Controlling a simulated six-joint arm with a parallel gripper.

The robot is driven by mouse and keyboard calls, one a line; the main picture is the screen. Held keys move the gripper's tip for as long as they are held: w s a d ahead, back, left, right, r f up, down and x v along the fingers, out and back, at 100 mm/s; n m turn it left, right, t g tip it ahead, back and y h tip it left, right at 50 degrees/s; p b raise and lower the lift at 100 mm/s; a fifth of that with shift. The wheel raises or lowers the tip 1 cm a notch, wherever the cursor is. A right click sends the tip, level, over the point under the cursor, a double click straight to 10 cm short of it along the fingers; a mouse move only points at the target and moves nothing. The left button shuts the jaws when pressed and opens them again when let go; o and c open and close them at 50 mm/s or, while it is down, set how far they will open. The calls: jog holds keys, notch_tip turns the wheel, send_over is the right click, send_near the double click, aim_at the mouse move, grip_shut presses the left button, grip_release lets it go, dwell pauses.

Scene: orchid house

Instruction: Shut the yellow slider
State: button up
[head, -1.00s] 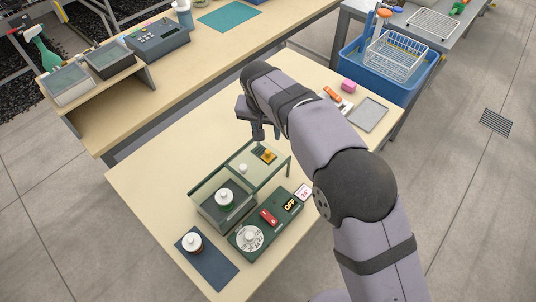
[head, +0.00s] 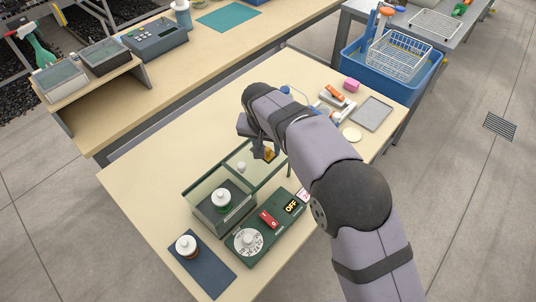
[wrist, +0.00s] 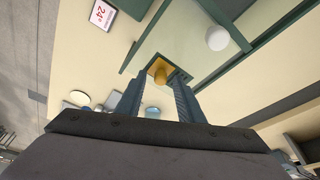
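The yellow slider (head: 269,154) is a small yellow block at the far right end of the green-framed glass top (head: 237,158), which reaches out beyond the open green box (head: 211,212). My gripper (head: 264,151) is at the slider and partly hides it in the head view. In the wrist view the slider (wrist: 158,72) shows between the tips of my open gripper (wrist: 157,84), with a gap visible around its lower knob. I cannot tell whether a finger touches it. A white knob (head: 241,167) stands on the glass.
A jar with a white lid (head: 222,196) stands in the box. A green control panel (head: 247,243) with a dial, red switch and OFF sign lies in front. Another jar (head: 187,246) stands on a dark mat (head: 213,275). The table's left side is clear.

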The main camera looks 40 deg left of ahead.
jog(key=shift+c, duration=0.3)
jog(key=c, duration=0.7)
jog(key=shift+o, duration=0.2)
jog(key=shift+a, duration=0.1)
jog(key=shift+a+r+p, duration=0.1)
jog(key=shift+a+p, duration=0.15)
jog(key=shift+p, duration=0.25)
jog(key=shift+a+p, duration=1.4)
jog(key=shift+a, duration=0.05)
jog(key=o, duration=0.7)
